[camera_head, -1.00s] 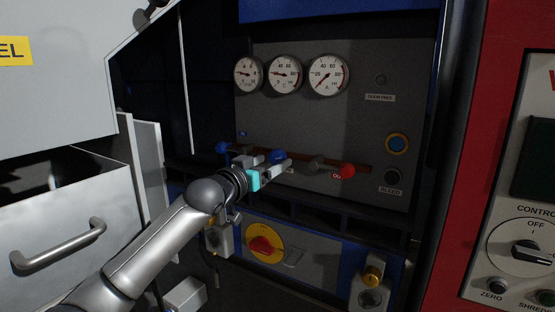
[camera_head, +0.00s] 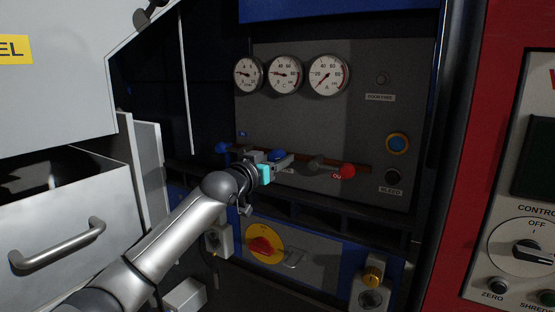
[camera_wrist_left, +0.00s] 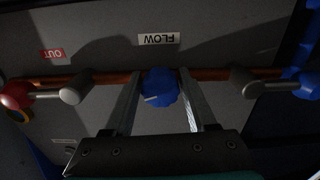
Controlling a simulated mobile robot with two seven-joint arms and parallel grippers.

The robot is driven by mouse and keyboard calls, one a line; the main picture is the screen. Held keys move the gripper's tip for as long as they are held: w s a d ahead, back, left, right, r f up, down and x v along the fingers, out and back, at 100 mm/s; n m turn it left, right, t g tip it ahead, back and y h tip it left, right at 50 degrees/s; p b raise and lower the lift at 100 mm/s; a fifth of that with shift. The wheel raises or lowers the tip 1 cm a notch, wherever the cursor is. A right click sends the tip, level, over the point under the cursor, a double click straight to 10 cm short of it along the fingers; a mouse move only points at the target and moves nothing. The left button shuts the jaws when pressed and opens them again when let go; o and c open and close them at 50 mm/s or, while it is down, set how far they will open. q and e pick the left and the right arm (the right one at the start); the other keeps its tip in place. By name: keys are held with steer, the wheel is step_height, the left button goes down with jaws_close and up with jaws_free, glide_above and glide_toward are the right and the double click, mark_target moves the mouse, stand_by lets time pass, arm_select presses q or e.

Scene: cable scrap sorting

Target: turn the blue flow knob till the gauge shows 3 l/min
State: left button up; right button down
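The blue flow knob (camera_wrist_left: 160,87) sits on a copper pipe under the FLOW label (camera_wrist_left: 159,39) in the left wrist view. In the head view its blue top (camera_head: 277,154) shows past my gripper. My left gripper (camera_wrist_left: 160,92) is open, with one finger on each side of the knob. Narrow gaps seem to show between fingers and knob; contact is hard to tell. The left gripper also shows in the head view (camera_head: 274,164). Three round gauges stand above; the leftmost gauge (camera_head: 248,74) has print too small to read. My right gripper is not in view.
Grey-handled valves (camera_wrist_left: 72,94) and (camera_wrist_left: 242,82) flank the knob. A red knob (camera_head: 347,171) is to the right and another blue knob (camera_head: 222,147) to the left. Below are a dark ledge and a red-yellow rotary switch (camera_head: 264,247). An open drawer (camera_head: 70,220) stands left.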

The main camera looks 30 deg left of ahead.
arm_select(q)
jaws_close()
steer(key=shift+r+m+p, duration=0.2)
steer(key=shift+m+p, duration=0.8)
steer(key=shift+p, duration=0.1)
steer(key=shift+a+m+p, duration=0.1)
steer(key=shift+m+p, duration=0.55)
steer(key=shift+m, duration=0.35)
steer(key=shift+f+m, duration=0.15)
steer(key=shift+m, duration=0.25)
steer(key=shift+o, duration=2.2)
jaws_free()
